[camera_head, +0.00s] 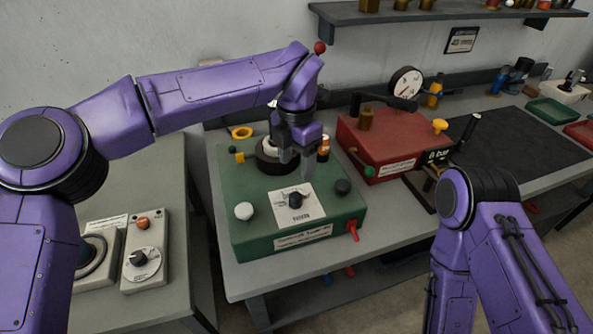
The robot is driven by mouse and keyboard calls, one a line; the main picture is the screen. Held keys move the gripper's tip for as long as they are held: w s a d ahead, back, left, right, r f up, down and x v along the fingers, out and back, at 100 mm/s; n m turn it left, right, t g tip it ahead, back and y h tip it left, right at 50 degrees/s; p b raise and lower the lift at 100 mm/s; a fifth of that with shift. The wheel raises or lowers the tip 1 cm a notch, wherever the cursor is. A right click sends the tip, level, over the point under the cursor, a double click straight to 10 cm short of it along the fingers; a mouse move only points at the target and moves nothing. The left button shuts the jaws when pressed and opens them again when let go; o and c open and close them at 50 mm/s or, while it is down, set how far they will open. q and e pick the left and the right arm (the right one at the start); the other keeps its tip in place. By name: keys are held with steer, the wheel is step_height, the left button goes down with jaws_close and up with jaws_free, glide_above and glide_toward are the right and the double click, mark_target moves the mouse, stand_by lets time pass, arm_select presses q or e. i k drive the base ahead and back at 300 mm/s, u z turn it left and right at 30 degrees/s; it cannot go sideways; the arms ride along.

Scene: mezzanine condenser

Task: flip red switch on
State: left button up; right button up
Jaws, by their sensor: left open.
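A small red switch lever (353,230) sticks out at the front right corner of the green box (240,165), tilted downward. My left gripper (295,163) is open and empty. It points down over the back middle of the green box, behind the dial plate (294,203) and apart from the red lever. The gripper partly hides the black round part (270,160) at the back of the box. My right arm comes in at the lower right, but its gripper is out of view.
A white knob (244,211) and a black knob (342,187) stand on the green box. A red box (377,137) with a gauge (406,83) stands behind to the right. At left, a grey control box (143,265) has an orange-red button (142,223).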

mark_target(351, 225)
steer(key=k, duration=1)
